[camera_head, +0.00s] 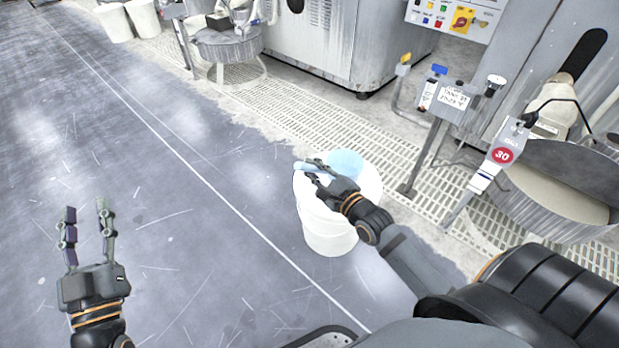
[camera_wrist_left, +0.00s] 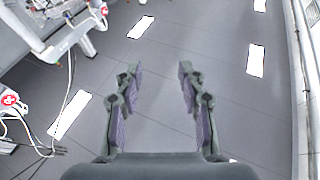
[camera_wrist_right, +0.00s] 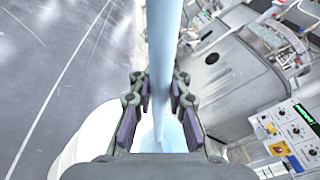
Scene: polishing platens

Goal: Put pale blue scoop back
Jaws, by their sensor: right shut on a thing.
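The pale blue scoop (camera_head: 345,163) is at the white bucket (camera_head: 332,232) in the head view. Its light blue handle is between the fingers of my right gripper (camera_head: 312,173), which is shut on it. The right wrist view shows the scoop's pale blue handle (camera_wrist_right: 163,50) running up between the fingertips of the right gripper (camera_wrist_right: 160,88). The scoop's bowl shows at the bucket's open top; whether it touches the bucket is unclear. My left gripper (camera_head: 86,222) is open and empty over the floor at the left. It also shows open in the left wrist view (camera_wrist_left: 160,75).
A polishing platen (camera_head: 560,190) with a red 30 tag (camera_head: 503,156) stands at the right. A post with a control box (camera_head: 452,100) stands behind the bucket. White buckets (camera_head: 128,18) stand at the far left. The grey floor at left is clear.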

